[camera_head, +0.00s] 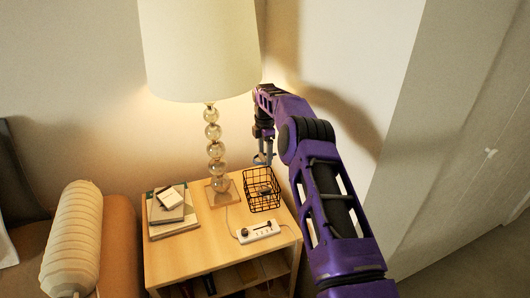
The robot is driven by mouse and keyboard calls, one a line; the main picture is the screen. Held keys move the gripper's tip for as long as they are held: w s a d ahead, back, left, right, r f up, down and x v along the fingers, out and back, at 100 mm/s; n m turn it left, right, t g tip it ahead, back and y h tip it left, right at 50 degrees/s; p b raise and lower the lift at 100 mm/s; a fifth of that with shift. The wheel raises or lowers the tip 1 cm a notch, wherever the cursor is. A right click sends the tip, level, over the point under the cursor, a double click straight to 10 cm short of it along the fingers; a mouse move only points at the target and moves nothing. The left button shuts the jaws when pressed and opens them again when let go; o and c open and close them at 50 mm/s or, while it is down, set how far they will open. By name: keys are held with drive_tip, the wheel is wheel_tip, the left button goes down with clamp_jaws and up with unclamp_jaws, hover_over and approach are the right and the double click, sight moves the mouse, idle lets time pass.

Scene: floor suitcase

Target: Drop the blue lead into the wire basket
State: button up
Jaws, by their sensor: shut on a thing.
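The black wire basket (262,190) stands on the wooden nightstand near its back right. A small dark thing lies inside it, too small to identify. My gripper (263,150) points down just above the back of the basket, partly hidden by my purple arm. It is shut on the blue lead (262,160), which hangs below the fingers over the basket's far rim. I cannot tell whether the lead touches the basket.
A lamp with a glass-ball stem (212,131) stands left of the basket, its wide shade (200,50) close to my arm. A power strip (259,231) lies in front on the nightstand (190,252). Books (173,213) are stacked at left. The wall is close behind.

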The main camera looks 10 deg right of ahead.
sight(265, 156)
wheel_tip(265, 156, down, 4)
drive_tip(key=shift+f+b, duration=0.2)
drive_tip(key=shift+b, duration=0.75)
drive_tip(key=o, duration=1.3)
drive_tip(key=shift+r, duration=0.1)
